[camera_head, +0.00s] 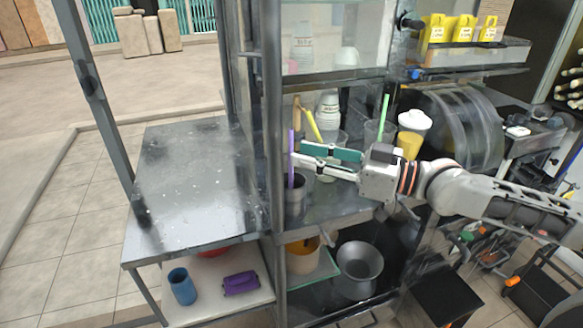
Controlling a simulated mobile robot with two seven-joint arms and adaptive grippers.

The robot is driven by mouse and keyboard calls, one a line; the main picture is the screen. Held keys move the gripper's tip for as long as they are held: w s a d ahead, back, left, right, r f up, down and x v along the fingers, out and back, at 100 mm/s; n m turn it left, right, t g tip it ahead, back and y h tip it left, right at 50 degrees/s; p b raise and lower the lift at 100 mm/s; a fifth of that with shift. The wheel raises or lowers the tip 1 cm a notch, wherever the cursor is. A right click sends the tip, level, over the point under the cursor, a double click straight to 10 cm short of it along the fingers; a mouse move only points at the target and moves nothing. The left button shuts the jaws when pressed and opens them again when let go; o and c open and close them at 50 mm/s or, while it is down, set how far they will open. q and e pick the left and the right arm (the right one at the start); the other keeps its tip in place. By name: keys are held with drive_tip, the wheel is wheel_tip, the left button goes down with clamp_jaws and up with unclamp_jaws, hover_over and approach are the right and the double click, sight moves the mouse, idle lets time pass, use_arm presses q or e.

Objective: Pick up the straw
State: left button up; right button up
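A purple straw (291,145) stands nearly upright in a grey metal cup (296,200) at the left end of the cart's counter. My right gripper (298,154) reaches in from the right, fingers pointing left. Its fingers are apart, and a teal inner pad shows on the far one. The fingertips are right beside the straw; I cannot tell whether they touch it. A green straw (384,113) stands in a clear cup farther right. A yellow stick (313,125) leans behind my gripper. My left gripper is out of view.
A glass case frame (272,110) rises just left of the straw. A white-lidded yellow cup (413,128) and stacked cups (328,108) stand on the counter. The metal side table (190,185) is bare. A steel pot (360,265) sits below.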

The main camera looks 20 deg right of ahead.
sight(291, 150)
drive_tip(key=p+x, duration=0.2)
drive_tip(key=x, duration=0.2)
drive_tip(key=shift+r, duration=0.1)
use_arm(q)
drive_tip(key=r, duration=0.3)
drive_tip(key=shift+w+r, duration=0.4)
use_arm(e)
drive_tip(key=shift+c, duration=0.7)
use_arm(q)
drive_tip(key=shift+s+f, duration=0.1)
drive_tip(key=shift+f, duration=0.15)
use_arm(e)
clamp_jaws()
